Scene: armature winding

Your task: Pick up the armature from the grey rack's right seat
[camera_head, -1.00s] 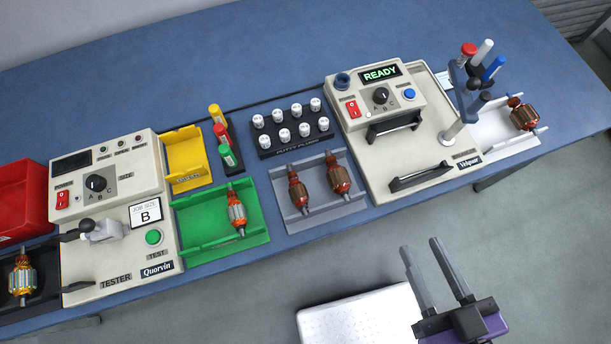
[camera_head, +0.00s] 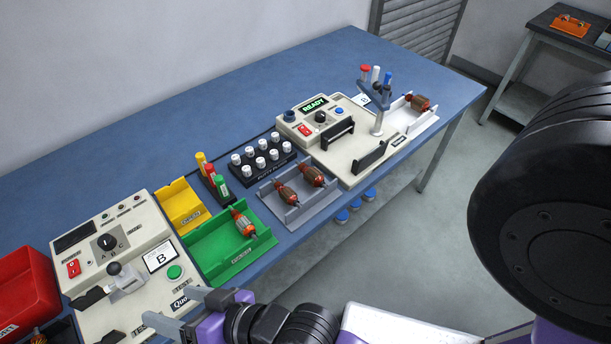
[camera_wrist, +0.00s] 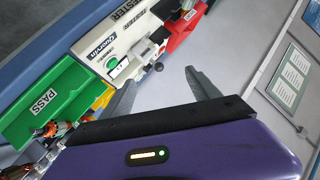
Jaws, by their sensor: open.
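The grey rack (camera_head: 318,210) stands at the table's front edge, between the green tray and the winding machine. A brown-red armature (camera_head: 312,176) lies in its right seat, and another similar armature (camera_head: 287,194) lies in its left seat. My gripper (camera_head: 175,308) is at the lower left of the head view, in front of the tester and well away from the rack. Its fingers are apart and nothing is between them, as the wrist view also shows (camera_wrist: 160,78). The grey rack cannot be made out in the wrist view.
A green tray (camera_head: 215,267) with an orange armature (camera_head: 244,223) lies left of the rack. Behind the rack is a black holder (camera_head: 250,180) with white cups. The winder (camera_head: 345,165) is to the right, with a white tray (camera_head: 428,123) beyond. The tester (camera_head: 140,240) is left.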

